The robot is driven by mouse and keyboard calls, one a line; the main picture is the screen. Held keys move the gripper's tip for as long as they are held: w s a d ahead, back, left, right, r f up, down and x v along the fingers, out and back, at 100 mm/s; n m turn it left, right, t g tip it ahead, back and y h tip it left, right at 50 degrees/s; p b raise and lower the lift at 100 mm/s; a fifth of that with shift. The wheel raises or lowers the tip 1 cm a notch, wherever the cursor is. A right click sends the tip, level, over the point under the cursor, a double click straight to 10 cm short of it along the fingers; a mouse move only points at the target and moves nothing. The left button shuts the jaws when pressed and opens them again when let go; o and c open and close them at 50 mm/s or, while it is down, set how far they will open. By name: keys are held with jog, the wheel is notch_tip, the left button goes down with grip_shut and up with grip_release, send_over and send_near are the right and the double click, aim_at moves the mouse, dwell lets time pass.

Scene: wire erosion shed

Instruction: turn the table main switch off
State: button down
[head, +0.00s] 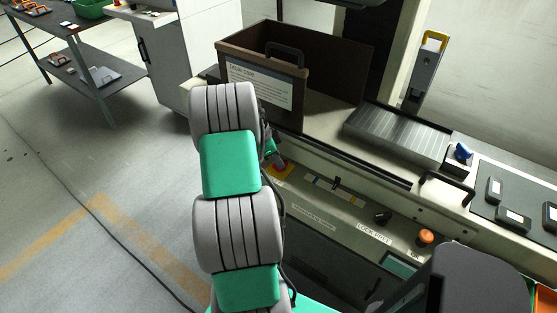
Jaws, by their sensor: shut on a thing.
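A red switch handle on a yellow plate (284,172), which looks like the table main switch, sits on the machine's front panel just right of my arm. My gripper (275,159) is mostly hidden behind my own arm; only a dark part of it shows, right at the red handle. It is shut on the handle. The handle's exact angle cannot be made out.
Along the same panel are a small black lever (336,183), a black knob (382,216) and an orange button (426,236). A brown box (318,65) stands above the panel. A black bar handle (447,187) juts out at the right.

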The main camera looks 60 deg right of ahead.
jog(key=n+h+b, duration=0.1)
jog(key=n+b, duration=0.1)
jog(key=n, duration=0.1)
jog(key=shift+s+f+t, duration=0.1)
jog(key=shift+f+t, duration=0.05)
jog(key=shift+t, duration=0.25)
jog(key=n+t+b, duration=0.1)
jog(key=n, duration=0.2)
jog(key=n+t+b, duration=0.1)
jog(key=n, duration=0.2)
jog(key=shift+s+a+h+b, duration=0.1)
jog(key=shift+s+h+b, duration=0.05)
jog(key=shift+h+b, duration=0.2)
jog(key=n+t, duration=0.1)
jog(key=n, duration=0.1)
jog(key=n+t+b, duration=0.1)
jog(key=n, duration=0.2)
jog(key=shift+s, duration=0.15)
jog(key=shift+n+t+b, duration=0.5)
jog(key=shift+n+t, duration=0.1)
jog(key=shift+n, duration=1.1)
jog(key=shift+y, duration=0.45)
jog(key=c, duration=1.4)
grip_release()
jog(key=shift+o, duration=0.2)
jog(key=shift+r, duration=0.2)
jog(key=v, duration=0.7)
jog(key=shift+s+r, duration=0.2)
jog(key=shift+r, duration=0.1)
